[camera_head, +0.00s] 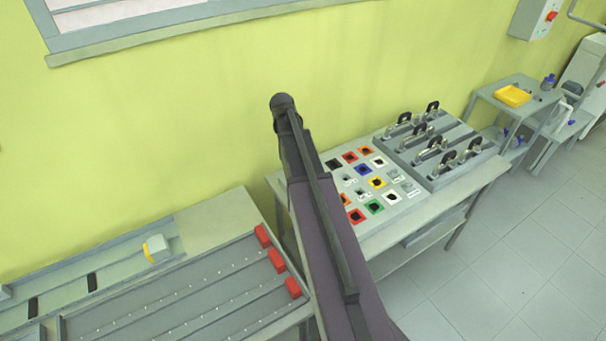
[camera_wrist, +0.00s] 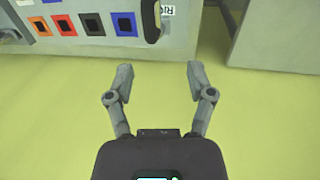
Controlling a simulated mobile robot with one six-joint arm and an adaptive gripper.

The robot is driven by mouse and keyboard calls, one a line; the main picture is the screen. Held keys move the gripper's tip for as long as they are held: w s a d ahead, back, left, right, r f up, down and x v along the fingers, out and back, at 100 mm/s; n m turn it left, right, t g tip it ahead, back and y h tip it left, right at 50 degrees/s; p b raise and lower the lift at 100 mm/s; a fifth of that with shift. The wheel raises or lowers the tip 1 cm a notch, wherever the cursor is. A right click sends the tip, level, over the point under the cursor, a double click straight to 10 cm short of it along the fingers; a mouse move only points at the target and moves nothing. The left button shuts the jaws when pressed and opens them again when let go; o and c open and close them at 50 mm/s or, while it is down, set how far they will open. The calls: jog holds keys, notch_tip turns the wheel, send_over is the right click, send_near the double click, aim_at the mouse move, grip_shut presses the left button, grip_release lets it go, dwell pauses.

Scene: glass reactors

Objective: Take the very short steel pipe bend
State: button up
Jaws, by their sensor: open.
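My gripper (camera_wrist: 160,72) shows in the wrist view with its two grey fingers spread wide and nothing between them. It faces a yellow-green surface, below a pale panel (camera_wrist: 100,48) in the picture. In the head view my arm crosses the middle of the picture, and I cannot make out the gripper. Several small curved metal pieces with black parts (camera_head: 430,150) stand on a grey rack (camera_head: 462,180) at the right. They are too small to tell whether one is the very short steel pipe bend. The gripper is not touching any of them.
A board with coloured squares (camera_head: 383,208) lies left of the rack on the same table. A black curved handle (camera_wrist: 151,20) is on the panel in the wrist view. Red blocks (camera_head: 277,260) sit on the left bench. A yellow tray (camera_head: 513,96) is on a far table. Floor is clear at right.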

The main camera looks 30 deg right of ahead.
jog(key=shift+w+d+r, duration=0.1)
jog(key=shift+d+r, duration=0.1)
jog(key=shift+d, duration=0.25)
jog(key=shift+w+d+r, duration=0.1)
jog(key=shift+d+r, duration=0.05)
jog(key=shift+d, duration=0.25)
jog(key=f+b, duration=0.2)
jog(key=d+f+b, duration=0.1)
jog(key=f+b, duration=0.5)
jog(key=shift+s+d+f, duration=0.1)
jog(key=shift+d+f, duration=0.15)
jog(key=shift+d, duration=0.05)
jog(key=shift+f, duration=0.1)
dwell(0.4)
jog(key=f+b, duration=0.3)
jog(key=d+f+b, duration=0.1)
jog(key=f+b, duration=0.1)
jog(key=shift+s, duration=0.1)
jog(key=shift+r, duration=0.1)
dwell(0.7)
grip_shut()
